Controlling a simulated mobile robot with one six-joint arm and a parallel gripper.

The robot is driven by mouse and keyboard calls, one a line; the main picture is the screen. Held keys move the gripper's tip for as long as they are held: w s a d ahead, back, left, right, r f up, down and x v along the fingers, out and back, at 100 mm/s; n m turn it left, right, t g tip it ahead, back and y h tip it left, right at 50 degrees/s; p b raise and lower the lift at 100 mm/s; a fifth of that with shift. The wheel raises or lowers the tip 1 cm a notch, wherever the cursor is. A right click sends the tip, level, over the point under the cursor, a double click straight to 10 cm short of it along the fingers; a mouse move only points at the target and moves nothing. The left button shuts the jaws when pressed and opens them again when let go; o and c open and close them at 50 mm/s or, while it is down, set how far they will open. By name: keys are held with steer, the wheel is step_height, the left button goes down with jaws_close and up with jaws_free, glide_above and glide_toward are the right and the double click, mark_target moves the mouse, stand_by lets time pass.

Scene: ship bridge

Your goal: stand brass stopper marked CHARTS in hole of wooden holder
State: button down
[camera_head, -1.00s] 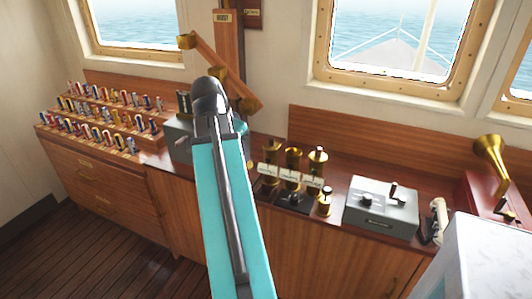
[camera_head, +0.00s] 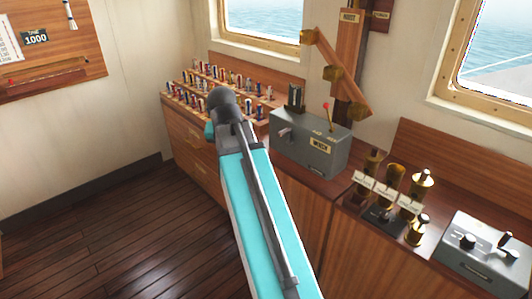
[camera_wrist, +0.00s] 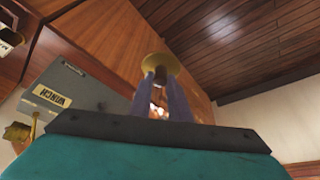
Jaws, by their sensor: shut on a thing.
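In the wrist view my gripper (camera_wrist: 164,98) has its two fingers closed on a brass stopper (camera_wrist: 160,64) with a round, flat disc. Its marking cannot be read here, so I cannot confirm CHARTS. In the head view my arm crosses the middle, and its far end hides the gripper and stopper. Brass tubes (camera_head: 395,180) with white tags stand on the counter at right; the tags are too small to read. A short brass piece (camera_head: 418,231) stands in front of them. I cannot pick out the wooden holder with a hole.
A grey winch box (camera_head: 310,145) with a red-tipped lever stands right of my arm. Stepped wooden racks (camera_head: 185,98) of small coloured pieces lie behind the arm's end. A grey control box (camera_head: 487,255) is at lower right. The plank floor (camera_head: 120,230) at left is clear.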

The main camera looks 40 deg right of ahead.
steer(key=w+a+f+n+y, duration=0.1)
steer(key=w+a+n, duration=0.3)
steer(key=a, duration=0.8)
steer(key=w+a+f+n+t+y, duration=0.1)
steer(key=w+a+n, duration=0.3)
steer(key=a, duration=0.9)
steer(key=shift+w+n+y, duration=0.3)
steer(key=shift+w+y, duration=0.25)
steer(key=shift+y, duration=0.05)
steer(key=shift+s+d, duration=0.1)
